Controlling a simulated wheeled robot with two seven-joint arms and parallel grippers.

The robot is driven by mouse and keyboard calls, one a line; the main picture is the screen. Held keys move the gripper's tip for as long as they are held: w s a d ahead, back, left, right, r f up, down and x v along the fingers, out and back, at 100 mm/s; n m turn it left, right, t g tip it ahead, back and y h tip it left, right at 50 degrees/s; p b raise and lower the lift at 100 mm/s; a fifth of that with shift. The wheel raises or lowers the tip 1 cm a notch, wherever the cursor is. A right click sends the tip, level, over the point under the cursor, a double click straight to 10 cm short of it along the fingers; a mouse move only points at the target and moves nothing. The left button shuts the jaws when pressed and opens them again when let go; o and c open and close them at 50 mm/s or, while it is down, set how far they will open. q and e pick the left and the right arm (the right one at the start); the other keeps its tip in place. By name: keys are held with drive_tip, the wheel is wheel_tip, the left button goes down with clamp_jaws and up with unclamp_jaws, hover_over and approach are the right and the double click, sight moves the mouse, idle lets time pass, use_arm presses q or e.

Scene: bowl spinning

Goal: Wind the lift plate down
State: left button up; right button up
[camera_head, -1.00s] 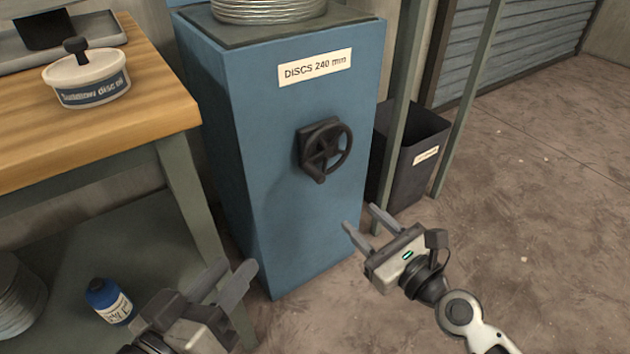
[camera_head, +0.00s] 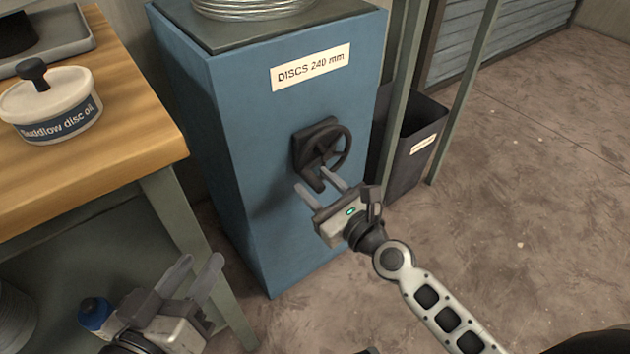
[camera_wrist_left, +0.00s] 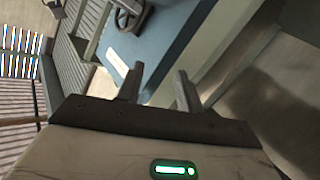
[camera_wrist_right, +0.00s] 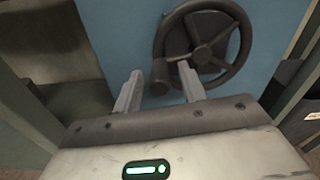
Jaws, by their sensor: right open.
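The lift plate (camera_head: 330,14) is at the top of the blue cabinet (camera_head: 235,130), with a stack of metal discs (camera_head: 255,8) on it. A dark handwheel (camera_head: 326,150) with a crank knob at its lower left is on the cabinet front. My right gripper (camera_head: 318,190) is open and empty just in front of the wheel's lower part. In the right wrist view the knob (camera_wrist_right: 160,78) shows between its fingers, apparently beyond the tips; contact cannot be told. My left gripper (camera_head: 198,268) is open and empty, low beside the bench.
A wooden bench (camera_head: 120,115) at left holds a tub of disc oil (camera_head: 52,108) and a tray (camera_head: 60,42). A dark bin (camera_head: 415,150) and green posts stand right of the cabinet. The floor at right is clear.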

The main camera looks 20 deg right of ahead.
clamp_jaws()
drive_tip(key=shift+f, duration=0.1)
